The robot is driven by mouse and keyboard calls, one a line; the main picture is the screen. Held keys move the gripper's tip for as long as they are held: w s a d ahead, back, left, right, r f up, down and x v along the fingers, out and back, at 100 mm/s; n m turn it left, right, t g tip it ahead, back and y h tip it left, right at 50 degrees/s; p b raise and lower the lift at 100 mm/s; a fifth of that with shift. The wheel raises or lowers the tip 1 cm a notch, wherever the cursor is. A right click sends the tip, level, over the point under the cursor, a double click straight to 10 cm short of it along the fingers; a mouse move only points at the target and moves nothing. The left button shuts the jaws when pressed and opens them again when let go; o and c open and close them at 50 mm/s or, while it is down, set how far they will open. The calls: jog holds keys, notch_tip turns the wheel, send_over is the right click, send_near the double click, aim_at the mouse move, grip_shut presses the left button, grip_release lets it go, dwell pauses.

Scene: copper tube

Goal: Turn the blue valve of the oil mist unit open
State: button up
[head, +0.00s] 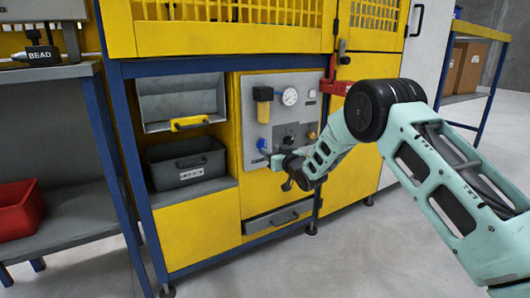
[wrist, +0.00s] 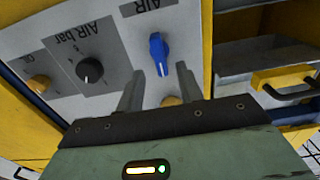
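The oil mist unit is a grey panel (head: 283,83) on the yellow cabinet. The blue valve (head: 262,145) is a small knob at the panel's lower left. In the wrist view the blue valve (wrist: 158,53) sits beside an AIR label, its long grip running roughly up and down the picture. My gripper (head: 277,160) is in front of the panel, close to the valve. In the wrist view my gripper (wrist: 159,70) is open. Its two fingers are apart and empty, and the valve shows between and just beyond their tips. Contact cannot be told.
A black AIR bar knob (wrist: 90,70) and a yellow oil knob (wrist: 40,84) are on the same panel. A yellow filter (head: 263,95) and a gauge (head: 290,97) sit above the valve. A grey bin (head: 185,172) stands on the shelf to the left.

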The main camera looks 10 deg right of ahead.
aim_at(265, 147)
jog(key=shift+b+x, duration=0.6)
jog(key=shift+x, duration=2)
grip_shut()
